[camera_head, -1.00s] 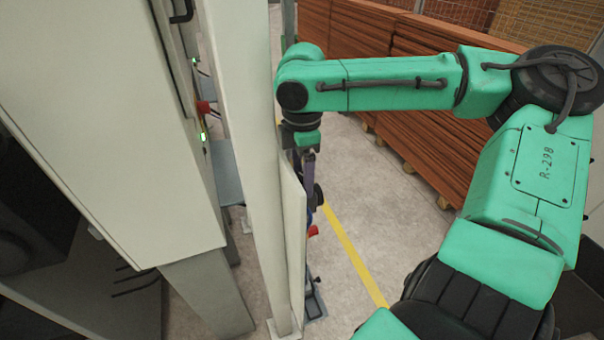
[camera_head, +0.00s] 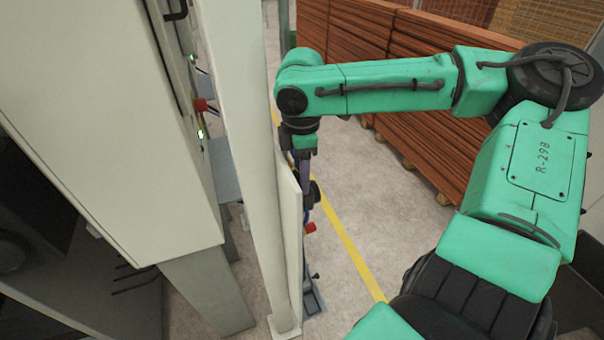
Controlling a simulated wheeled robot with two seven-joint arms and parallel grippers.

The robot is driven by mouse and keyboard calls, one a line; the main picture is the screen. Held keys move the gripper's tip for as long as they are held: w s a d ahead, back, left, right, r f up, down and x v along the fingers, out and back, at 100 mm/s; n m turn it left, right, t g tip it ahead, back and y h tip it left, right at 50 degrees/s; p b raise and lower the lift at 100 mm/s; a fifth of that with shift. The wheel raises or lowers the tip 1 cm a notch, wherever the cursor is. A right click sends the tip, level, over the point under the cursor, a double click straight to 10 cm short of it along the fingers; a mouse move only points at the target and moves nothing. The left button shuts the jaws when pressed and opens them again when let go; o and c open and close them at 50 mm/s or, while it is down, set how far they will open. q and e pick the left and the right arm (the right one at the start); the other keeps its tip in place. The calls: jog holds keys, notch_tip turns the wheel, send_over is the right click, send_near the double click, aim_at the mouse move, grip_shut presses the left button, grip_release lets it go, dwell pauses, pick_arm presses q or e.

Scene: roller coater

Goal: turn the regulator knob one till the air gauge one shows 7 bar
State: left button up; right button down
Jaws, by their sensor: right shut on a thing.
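My right gripper (camera_head: 303,168) hangs from the green right arm, pointing down just right of the pale post and panel. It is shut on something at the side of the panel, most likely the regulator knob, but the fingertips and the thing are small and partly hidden. A dark round part (camera_head: 315,193) shows beside the gripper, and a red part (camera_head: 310,227) sits lower on the same assembly. I cannot make out the face of the air gauge. My left gripper is not in view.
A pale post with a panel (camera_head: 288,235) stands close at the left of my right gripper. A large light cabinet (camera_head: 100,120) fills the left. Stacked brown boards (camera_head: 400,120) stand behind the arm. The floor with a yellow line (camera_head: 350,250) is clear.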

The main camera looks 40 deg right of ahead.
jog(key=shift+r+m, duration=0.15)
jog(key=shift+m, duration=2.65)
jog(key=shift+w, duration=0.1)
jog(key=shift+c, duration=1.9)
grip_release()
jog(key=shift+d, duration=0.1)
